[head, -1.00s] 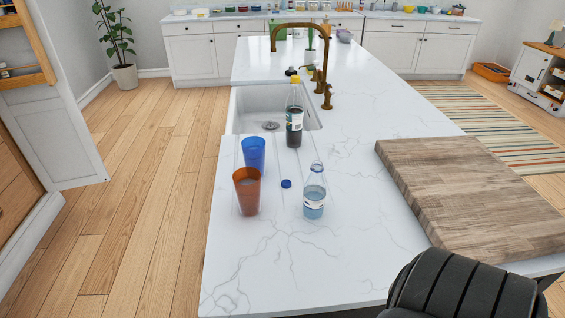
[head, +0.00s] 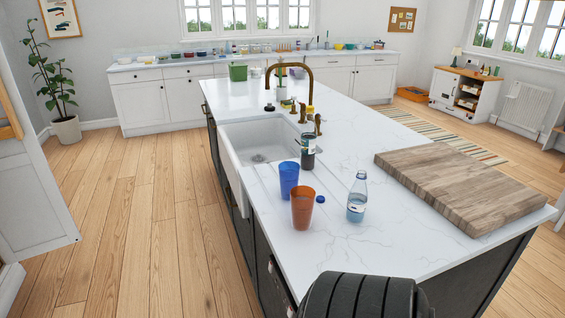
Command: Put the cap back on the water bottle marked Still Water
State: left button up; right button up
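A clear water bottle (head: 357,199) with a pale label stands upright and uncapped on the white marble counter. Its label is too small to read. A small blue cap (head: 320,199) lies on the counter to the left of the bottle, close beside the orange cup. Neither of my grippers shows in the head view. A black ribbed part of mine fills the bottom centre, in front of the counter.
An orange cup (head: 303,208) and a blue cup (head: 289,180) stand left of the water bottle. A thick wooden board (head: 455,185) lies at the right. The sink (head: 262,140) and brass faucet (head: 310,90) are behind. The counter's front part is clear.

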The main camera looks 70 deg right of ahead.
aim_at(358, 200)
jog(key=i+j+z, duration=0.15)
jog(key=i+z, duration=0.15)
jog(key=i, duration=0.15)
jog(key=i+j+z, duration=0.25)
jog(key=i, duration=0.15)
jog(key=i+z, duration=0.2)
jog(key=z, duration=0.25)
jog(key=i+z, duration=0.25)
jog(key=z, duration=0.15)
jog(key=i+j+z, duration=0.1)
jog(key=z, duration=0.35)
jog(key=i+j+z, duration=0.2)
jog(key=z, duration=0.2)
jog(key=i+j+z, duration=0.1)
jog(key=z, duration=0.3)
jog(key=i+j+z, duration=0.2)
jog(key=z, duration=0.25)
jog(key=i+j+z, duration=0.25)
jog(key=z, duration=0.15)
jog(key=i+j+z, duration=0.1)
jog(key=j+z, duration=0.15)
jog(key=z, duration=0.2)
jog(key=i+j+z, duration=0.1)
jog(key=j+z, duration=0.5)
jog(key=z, duration=0.2)
jog(key=j+z, duration=0.35)
jog(key=i+j, duration=0.05)
